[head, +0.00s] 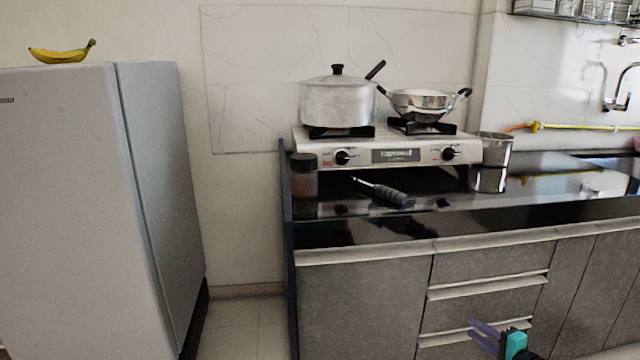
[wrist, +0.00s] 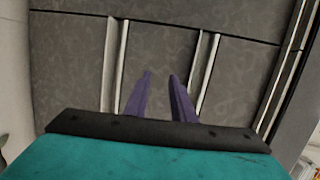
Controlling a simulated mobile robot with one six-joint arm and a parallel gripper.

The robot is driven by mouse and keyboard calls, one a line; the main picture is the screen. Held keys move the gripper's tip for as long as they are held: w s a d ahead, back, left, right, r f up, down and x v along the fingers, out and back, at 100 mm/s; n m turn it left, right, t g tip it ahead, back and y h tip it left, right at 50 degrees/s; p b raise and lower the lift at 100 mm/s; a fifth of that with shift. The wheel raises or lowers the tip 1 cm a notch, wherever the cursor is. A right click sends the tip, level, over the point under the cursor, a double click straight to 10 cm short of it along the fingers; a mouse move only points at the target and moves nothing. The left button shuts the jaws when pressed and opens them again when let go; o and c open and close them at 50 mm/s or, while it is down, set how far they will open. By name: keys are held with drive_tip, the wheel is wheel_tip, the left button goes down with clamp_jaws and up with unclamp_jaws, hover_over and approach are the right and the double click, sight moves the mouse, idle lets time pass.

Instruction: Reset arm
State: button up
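My gripper (head: 472,328) shows at the bottom of the head view, low in front of the grey cabinet drawers (head: 484,298). Its two purple fingers point left, with a teal body behind them. In the wrist view my gripper (wrist: 160,75) has its fingers apart, with nothing between them. The grey cabinet fronts (wrist: 160,50) with pale handle strips fill the view beyond the fingertips. I cannot tell how far the tips are from the cabinet. No clay waterpot shows in either view.
A black counter (head: 400,232) carries a stove (head: 392,151) with a lidded pot (head: 338,104) and a pan (head: 424,106). A dark-handled tool (head: 385,192), a jar (head: 304,180) and a steel cup (head: 492,150) stand or lie there. A fridge (head: 75,200) with a banana (head: 62,54) is left.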

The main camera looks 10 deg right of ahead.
drive_tip(key=a+f+n+g+y+p, duration=0.1)
drive_tip(key=a+f+n+g+p, duration=0.15)
drive_tip(key=a, duration=0.65)
drive_tip(key=a+f+n+g+y+p, duration=0.1)
drive_tip(key=a+f+g+y+p, duration=0.2)
drive_tip(key=a, duration=0.6)
drive_tip(key=a+f+n+g+p, duration=0.25)
drive_tip(key=a+p, duration=0.25)
drive_tip(key=a, duration=0.4)
drive_tip(key=s+a+f+n+g+p, duration=0.35)
drive_tip(key=s+a+g+p, duration=0.3)
drive_tip(key=s+a, duration=0.55)
drive_tip(key=s+a+r+n+g+h+p, duration=0.2)
drive_tip(key=s+p, duration=0.3)
drive_tip(key=s, duration=0.3)
drive_tip(key=s+a+r+n+g+h+p, duration=0.2)
drive_tip(key=s+n+g+h+p, duration=0.2)
drive_tip(key=s, duration=0.5)
drive_tip(key=n+p, duration=0.1)
drive_tip(key=p, duration=0.1)
drive_tip(key=shift+s+a+p, duration=0.15)
drive_tip(key=shift+a+p, duration=0.15)
drive_tip(key=shift+a, duration=0.1)
drive_tip(key=shift+r, duration=0.1)
